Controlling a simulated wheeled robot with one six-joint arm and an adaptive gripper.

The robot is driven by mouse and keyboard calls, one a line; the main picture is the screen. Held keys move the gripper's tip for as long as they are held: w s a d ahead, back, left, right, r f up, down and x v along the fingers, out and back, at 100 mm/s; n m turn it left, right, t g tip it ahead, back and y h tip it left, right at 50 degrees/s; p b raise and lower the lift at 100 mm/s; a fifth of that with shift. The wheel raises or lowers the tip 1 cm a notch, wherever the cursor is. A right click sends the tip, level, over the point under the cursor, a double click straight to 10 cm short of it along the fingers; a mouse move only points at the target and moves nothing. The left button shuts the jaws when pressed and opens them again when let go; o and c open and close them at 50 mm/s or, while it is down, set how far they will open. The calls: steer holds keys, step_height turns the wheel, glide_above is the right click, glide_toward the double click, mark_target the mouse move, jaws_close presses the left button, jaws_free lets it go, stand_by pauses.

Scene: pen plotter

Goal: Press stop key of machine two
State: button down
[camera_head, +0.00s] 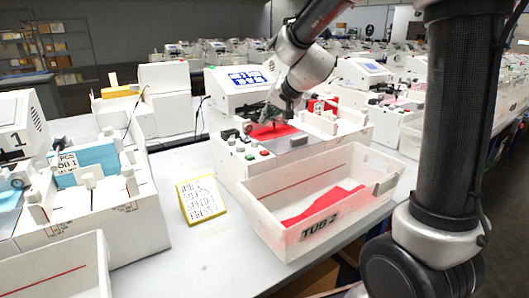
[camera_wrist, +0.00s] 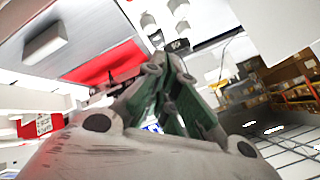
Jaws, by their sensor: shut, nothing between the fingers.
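Machine two (camera_head: 228,172) is a white plotter with a blue-lit screen (camera_head: 246,78), standing behind the white bin marked TUB 2 (camera_head: 325,225). My gripper (camera_head: 250,127) is shut and empty, tilted down over the machine's bed near the red sheet (camera_head: 290,141). In the wrist view, my gripper's fingertips (camera_wrist: 160,58) meet near small dark parts of the machine. Contact cannot be told.
TUB 2 holds red material. Machine one (camera_head: 70,205), with blue stock, is at the left. More machines stand behind.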

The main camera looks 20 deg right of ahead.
steer(key=shift+f, duration=3.9)
steer(key=shift+f, duration=0.4)
steer(key=shift+f, duration=0.4)
steer(key=shift+r, duration=0.85)
steer(key=shift+r, duration=2.5)
